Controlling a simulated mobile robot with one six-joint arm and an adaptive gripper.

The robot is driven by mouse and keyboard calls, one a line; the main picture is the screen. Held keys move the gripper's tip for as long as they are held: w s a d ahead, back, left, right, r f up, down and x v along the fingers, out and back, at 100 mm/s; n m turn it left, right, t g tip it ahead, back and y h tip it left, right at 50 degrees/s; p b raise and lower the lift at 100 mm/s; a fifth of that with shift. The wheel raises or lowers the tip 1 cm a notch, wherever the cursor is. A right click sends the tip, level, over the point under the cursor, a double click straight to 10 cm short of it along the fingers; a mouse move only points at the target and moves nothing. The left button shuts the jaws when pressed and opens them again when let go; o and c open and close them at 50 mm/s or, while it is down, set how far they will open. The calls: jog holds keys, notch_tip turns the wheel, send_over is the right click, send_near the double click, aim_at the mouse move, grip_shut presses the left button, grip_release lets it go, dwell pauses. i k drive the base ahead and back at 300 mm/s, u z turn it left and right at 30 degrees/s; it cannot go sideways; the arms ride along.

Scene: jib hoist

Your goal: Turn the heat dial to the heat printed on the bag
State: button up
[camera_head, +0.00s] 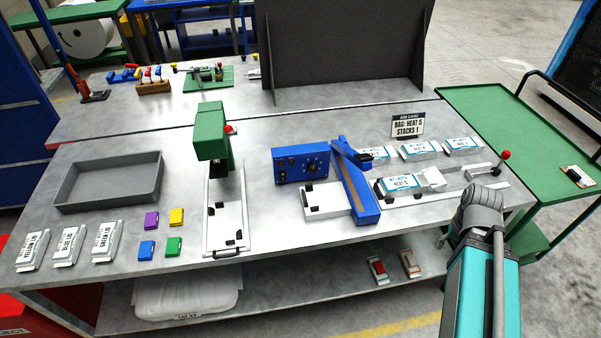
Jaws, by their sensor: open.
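The heat dial (313,166) is a small dark round knob on the front of a blue control box (289,165) at the middle of the bench. Its pointer is too small to read. A white and blue bag (402,185) lies right of the blue sealer arm (356,182); its print seems to read heat 5. A job card (408,125) behind it reads "BAG: HEAT 5, STACKS 1". My teal arm reaches up from the lower right, ending in a grey joint near the bench's right front edge. My gripper's fingers do not show.
More printed bags (422,149) lie behind the sealer. A red-knobbed lever (504,156) stands at right. A green press (211,132), a grey tray (110,187) and coloured blocks (152,220) are to the left. A dark panel (345,50) stands behind.

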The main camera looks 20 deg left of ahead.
aim_at(313, 167)
jog(key=u, duration=0.05)
jog(key=k, duration=0.95)
jog(key=u, duration=1.6)
jog(key=i, duration=1)
jog(key=z, duration=0.05)
